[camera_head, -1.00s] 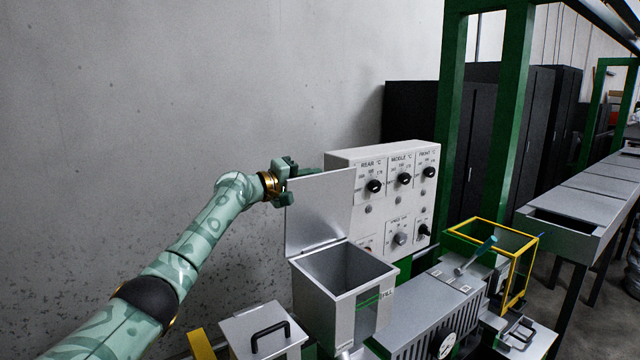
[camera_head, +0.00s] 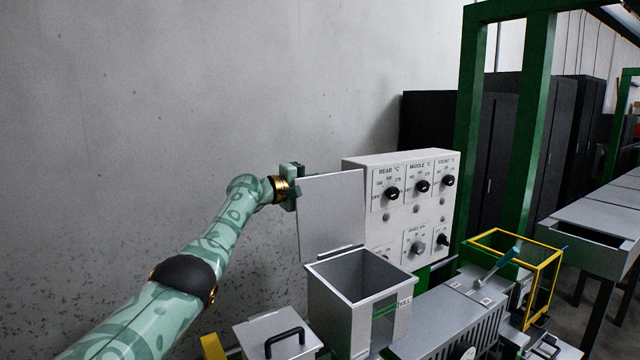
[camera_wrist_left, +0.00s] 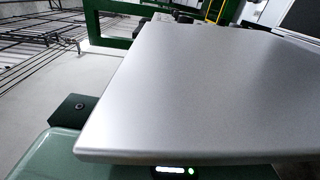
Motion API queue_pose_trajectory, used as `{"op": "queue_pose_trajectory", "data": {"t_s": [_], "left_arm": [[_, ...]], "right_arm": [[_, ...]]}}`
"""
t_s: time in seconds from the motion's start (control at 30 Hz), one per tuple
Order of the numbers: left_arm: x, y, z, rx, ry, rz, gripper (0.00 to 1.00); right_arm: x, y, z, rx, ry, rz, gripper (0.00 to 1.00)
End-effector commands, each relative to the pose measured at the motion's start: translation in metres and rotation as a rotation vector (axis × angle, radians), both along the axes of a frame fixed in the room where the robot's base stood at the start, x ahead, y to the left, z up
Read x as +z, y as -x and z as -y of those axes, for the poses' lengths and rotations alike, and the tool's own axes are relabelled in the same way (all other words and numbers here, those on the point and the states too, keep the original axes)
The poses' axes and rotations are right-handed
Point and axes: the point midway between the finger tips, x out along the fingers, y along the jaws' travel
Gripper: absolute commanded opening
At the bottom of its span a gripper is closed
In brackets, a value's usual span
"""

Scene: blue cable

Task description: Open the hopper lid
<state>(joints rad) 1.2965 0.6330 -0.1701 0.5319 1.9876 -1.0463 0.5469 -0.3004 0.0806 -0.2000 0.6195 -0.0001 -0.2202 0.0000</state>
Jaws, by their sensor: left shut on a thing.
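The hopper (camera_head: 350,318) is a grey metal box with an open square top, marked with green lines on its front. Its lid (camera_head: 331,215) stands upright at the hopper's back left edge, swung clear of the opening. My left gripper (camera_head: 290,185) is at the lid's upper left edge, shut, with its fingertips partly hidden behind the lid. In the left wrist view the grey lid (camera_wrist_left: 200,90) fills most of the picture, close to the gripper body. My right gripper is not in view.
A control panel (camera_head: 404,205) with black knobs stands right behind the lid. A handled grey box (camera_head: 262,335) is left of the hopper. A yellow-edged frame (camera_head: 540,270) stands at right, near a green post (camera_head: 530,120). A bare wall lies behind my left arm.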

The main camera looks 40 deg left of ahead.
Motion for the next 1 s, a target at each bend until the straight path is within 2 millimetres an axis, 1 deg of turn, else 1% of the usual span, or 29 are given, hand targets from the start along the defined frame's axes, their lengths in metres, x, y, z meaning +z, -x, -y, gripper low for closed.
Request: {"op": "queue_pose_trajectory", "data": {"t_s": [0.03,0.07,0.1,0.4,0.57,0.67,0.77,1.0], "left_arm": [[-0.005,0.0,-0.001,0.002,-0.003,-0.007,0.21],[-0.005,0.0,-0.001,0.002,-0.003,-0.006,0.29],[-0.004,0.0,-0.001,0.002,-0.003,-0.006,0.33],[-0.002,0.001,-0.001,0.001,-0.002,-0.003,0.33],[-0.003,0.01,-0.007,0.003,-0.003,-0.003,0.33],[-0.003,0.023,-0.011,0.002,-0.006,-0.003,0.33],[-0.005,0.045,-0.021,0.004,-0.008,-0.005,0.33],[-0.007,0.106,-0.045,0.003,-0.009,-0.008,0.33]], "right_arm": [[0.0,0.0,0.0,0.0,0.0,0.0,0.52],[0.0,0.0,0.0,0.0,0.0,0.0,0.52],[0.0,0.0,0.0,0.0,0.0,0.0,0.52],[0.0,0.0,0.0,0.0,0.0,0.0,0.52],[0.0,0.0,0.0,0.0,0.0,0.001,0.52],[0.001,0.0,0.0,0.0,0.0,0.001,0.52],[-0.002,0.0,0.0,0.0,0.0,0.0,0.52],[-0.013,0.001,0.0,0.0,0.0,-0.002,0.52]]}}
